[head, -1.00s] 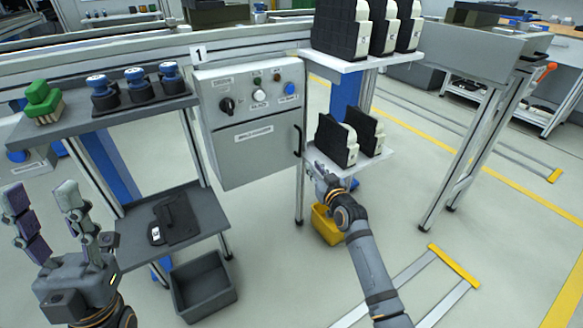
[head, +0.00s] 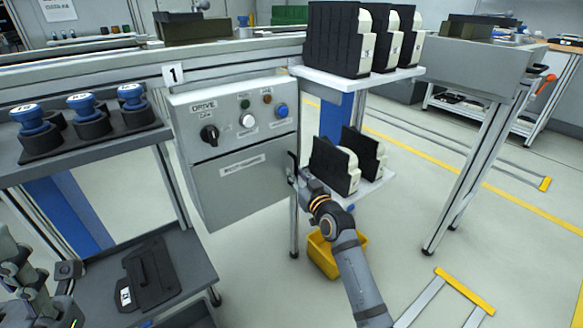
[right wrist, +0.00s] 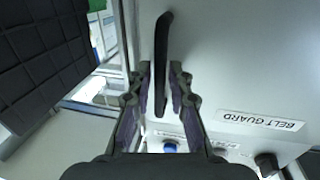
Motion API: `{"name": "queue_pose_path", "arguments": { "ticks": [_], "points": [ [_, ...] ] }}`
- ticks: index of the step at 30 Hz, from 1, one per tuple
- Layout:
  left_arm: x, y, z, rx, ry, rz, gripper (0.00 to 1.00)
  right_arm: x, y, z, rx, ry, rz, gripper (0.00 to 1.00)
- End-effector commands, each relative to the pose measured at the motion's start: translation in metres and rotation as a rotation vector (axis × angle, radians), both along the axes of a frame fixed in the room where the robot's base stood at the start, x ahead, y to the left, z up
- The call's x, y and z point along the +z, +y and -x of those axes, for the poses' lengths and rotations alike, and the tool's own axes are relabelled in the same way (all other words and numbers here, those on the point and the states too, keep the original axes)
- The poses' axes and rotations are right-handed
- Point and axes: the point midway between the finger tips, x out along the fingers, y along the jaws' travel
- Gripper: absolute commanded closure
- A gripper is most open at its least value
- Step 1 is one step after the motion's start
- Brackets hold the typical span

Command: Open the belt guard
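The belt guard (head: 238,185) is the grey lower panel of the control box and looks shut. Its label also shows in the right wrist view (right wrist: 260,121). A black upright handle (head: 291,165) sits at its right edge, and it also shows in the right wrist view (right wrist: 162,62). My right gripper (head: 295,174) is at the handle. In the right wrist view its open fingers (right wrist: 160,72) stand on either side of the handle, with gaps visible. My left gripper (head: 20,262) is partly cut off at the lower left edge, away from the box.
Black-and-white parts (head: 348,165) stand on a white shelf just right of the handle, close to my right arm. A yellow bin (head: 325,262) is below. Blue-topped parts (head: 85,105) stand on the left shelf. Floor to the right is mostly free.

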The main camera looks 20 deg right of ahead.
Motion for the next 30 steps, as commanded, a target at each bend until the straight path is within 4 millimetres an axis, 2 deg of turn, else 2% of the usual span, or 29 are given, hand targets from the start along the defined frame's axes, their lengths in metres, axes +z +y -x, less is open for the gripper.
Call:
{"name": "queue_pose_path", "arguments": {
  "ticks": [9, 13, 14, 30],
  "points": [
    [-0.0007, 0.0006, 0.0004, 0.002, 0.000, 0.004, 0.60, 0.0004, 0.0012, 0.0005, 0.002, 0.000, 0.000, 0.80],
    [-0.0010, 0.0006, 0.0004, 0.002, 0.001, 0.004, 0.60, 0.0002, 0.0012, 0.0005, 0.002, 0.000, 0.000, 0.98],
    [-0.0010, 0.0006, 0.0003, 0.002, 0.002, 0.004, 0.60, 0.0001, 0.0012, 0.0005, 0.002, 0.000, 0.000, 1.00],
    [-0.0015, 0.0007, -0.0002, 0.002, 0.004, 0.004, 0.60, -0.0009, 0.0053, -0.0028, 0.001, 0.001, -0.002, 1.00]
  ]
}}
